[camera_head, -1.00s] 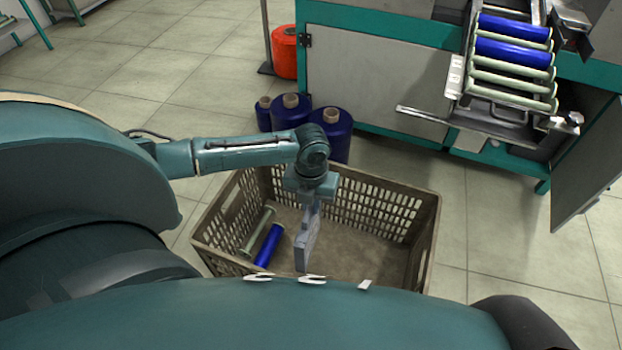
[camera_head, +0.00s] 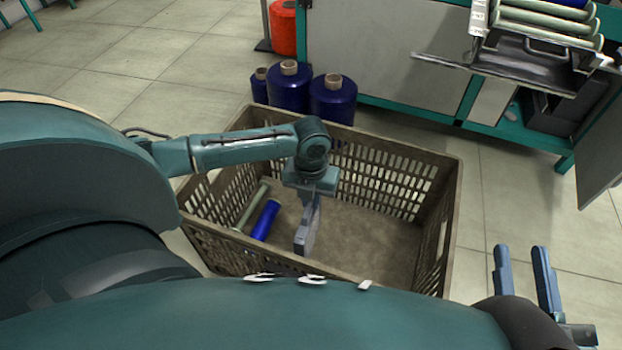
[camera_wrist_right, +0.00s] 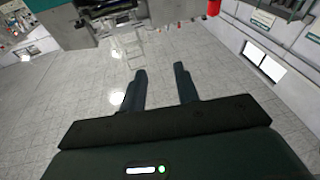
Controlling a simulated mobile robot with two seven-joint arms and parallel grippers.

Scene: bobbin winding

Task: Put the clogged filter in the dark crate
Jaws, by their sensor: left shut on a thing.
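The dark crate (camera_head: 448,215) is a brown slatted crate on the floor in front of me. My left gripper (camera_head: 312,196) points down over the crate and is shut on a flat grey panel, which looks like the clogged filter (camera_head: 306,232). The filter hangs upright, its lower part within the crate's outline; I cannot tell whether it touches the crate floor. A blue bobbin (camera_head: 266,219) and a pale bobbin (camera_head: 251,205) lie in the left part of the crate. My right gripper (camera_head: 525,270) is open and empty to the right of the crate; its fingers also show apart in the right wrist view (camera_wrist_right: 160,88).
A machine cabinet (camera_head: 385,60) with a bobbin rack (camera_head: 545,30) stands at the back right. The crate's right floor is bare.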

